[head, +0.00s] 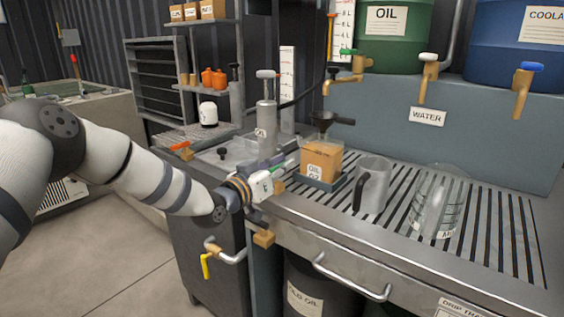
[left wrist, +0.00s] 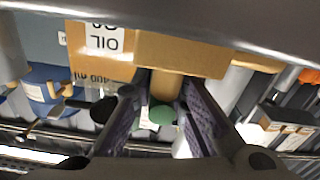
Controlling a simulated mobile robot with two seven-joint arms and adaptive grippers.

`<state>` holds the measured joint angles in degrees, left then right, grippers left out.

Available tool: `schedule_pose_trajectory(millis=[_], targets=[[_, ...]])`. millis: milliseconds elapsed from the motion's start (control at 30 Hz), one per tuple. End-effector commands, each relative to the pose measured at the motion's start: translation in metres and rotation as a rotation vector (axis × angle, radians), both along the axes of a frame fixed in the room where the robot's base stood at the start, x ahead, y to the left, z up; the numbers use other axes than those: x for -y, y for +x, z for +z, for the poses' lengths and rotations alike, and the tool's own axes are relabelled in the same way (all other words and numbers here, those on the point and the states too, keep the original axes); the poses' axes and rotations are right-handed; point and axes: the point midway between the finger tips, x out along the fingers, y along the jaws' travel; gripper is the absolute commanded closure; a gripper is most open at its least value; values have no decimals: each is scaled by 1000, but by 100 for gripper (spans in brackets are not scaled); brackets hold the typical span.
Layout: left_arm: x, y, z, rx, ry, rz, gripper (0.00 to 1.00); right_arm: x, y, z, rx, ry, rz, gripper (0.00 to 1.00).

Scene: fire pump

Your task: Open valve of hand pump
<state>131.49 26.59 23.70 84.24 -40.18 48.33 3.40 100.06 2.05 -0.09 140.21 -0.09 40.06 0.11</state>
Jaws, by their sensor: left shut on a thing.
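The hand pump (head: 267,130) is a grey upright cylinder marked OIL with a pale handle on top, at the bench's left end. My left gripper (head: 273,180) is in front of the pump's base, near the bench's front edge. A green round part (left wrist: 161,114) shows beyond. The fingers partly hide the stem, and I cannot tell the valve's position. My right gripper is not in view.
A grey jug (head: 371,185) and a clear jug (head: 437,205) stand on the slatted bench. A drawer handle (head: 350,280) sticks out below. Floor at left is clear.

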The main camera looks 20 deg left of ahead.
Motion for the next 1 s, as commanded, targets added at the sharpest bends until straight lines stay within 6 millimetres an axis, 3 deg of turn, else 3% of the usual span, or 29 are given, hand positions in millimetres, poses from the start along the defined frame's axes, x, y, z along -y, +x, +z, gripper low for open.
schedule_pose_trajectory(millis=[233, 267, 333, 667, 767, 1000], targets=[[-1, 1, 0, 2, -2, 3, 100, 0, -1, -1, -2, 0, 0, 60], [-1, 1, 0, 2, -2, 3, 80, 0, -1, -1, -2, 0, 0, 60], [-1, 1, 0, 2, -2, 3, 66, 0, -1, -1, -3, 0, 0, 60], [-3, -3, 0, 2, -3, 2, 66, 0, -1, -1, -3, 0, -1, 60], [-9, -19, 0, 0, -4, 2, 66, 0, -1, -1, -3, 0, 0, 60], [-30, -81, 1, 1, -6, 3, 66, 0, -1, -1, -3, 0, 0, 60]])
